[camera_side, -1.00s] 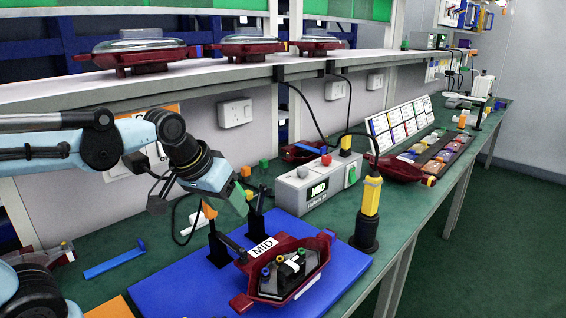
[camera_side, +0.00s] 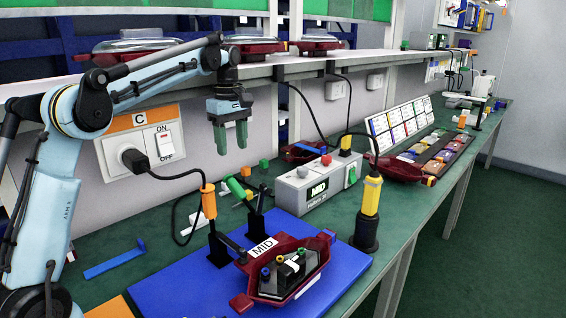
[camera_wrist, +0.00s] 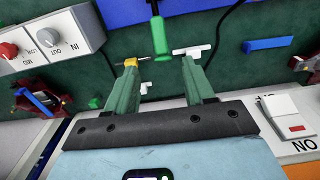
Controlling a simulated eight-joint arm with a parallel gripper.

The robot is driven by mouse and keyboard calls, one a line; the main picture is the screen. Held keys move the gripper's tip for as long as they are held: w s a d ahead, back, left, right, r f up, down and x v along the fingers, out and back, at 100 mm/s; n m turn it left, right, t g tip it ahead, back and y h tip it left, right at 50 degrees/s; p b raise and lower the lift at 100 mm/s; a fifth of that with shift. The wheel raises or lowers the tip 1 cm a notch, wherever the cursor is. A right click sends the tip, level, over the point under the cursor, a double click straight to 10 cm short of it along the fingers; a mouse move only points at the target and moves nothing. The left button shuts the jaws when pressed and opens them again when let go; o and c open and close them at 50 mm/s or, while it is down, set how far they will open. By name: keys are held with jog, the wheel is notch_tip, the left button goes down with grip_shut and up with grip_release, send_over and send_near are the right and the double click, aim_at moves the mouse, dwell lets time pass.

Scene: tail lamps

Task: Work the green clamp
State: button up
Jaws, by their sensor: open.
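The green clamp's handle (camera_side: 238,188) slants up and to the left from its black post at the back edge of the blue board (camera_side: 165,285). In the wrist view the green handle (camera_wrist: 159,35) lies beyond and between my fingertips, apart from them. My gripper (camera_side: 231,148) hangs above the handle, fingers pointing down. Its two green fingers are open and empty, and in the wrist view my gripper (camera_wrist: 160,63) shows clear space between them. A red lamp housing (camera_side: 308,244) marked MID lies on the board. Where the clamp's tip bears is too small to tell.
An orange-handled clamp (camera_side: 208,201) stands just left of the green one. A switch panel (camera_side: 140,148) with a plugged cable is behind, and a shelf (camera_side: 150,88) runs above.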

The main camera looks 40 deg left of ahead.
aim_at(235, 183)
notch_tip(235, 183, down, 12)
jog(key=shift+f, duration=0.1)
dwell(0.5)
grip_shut()
dwell(0.3)
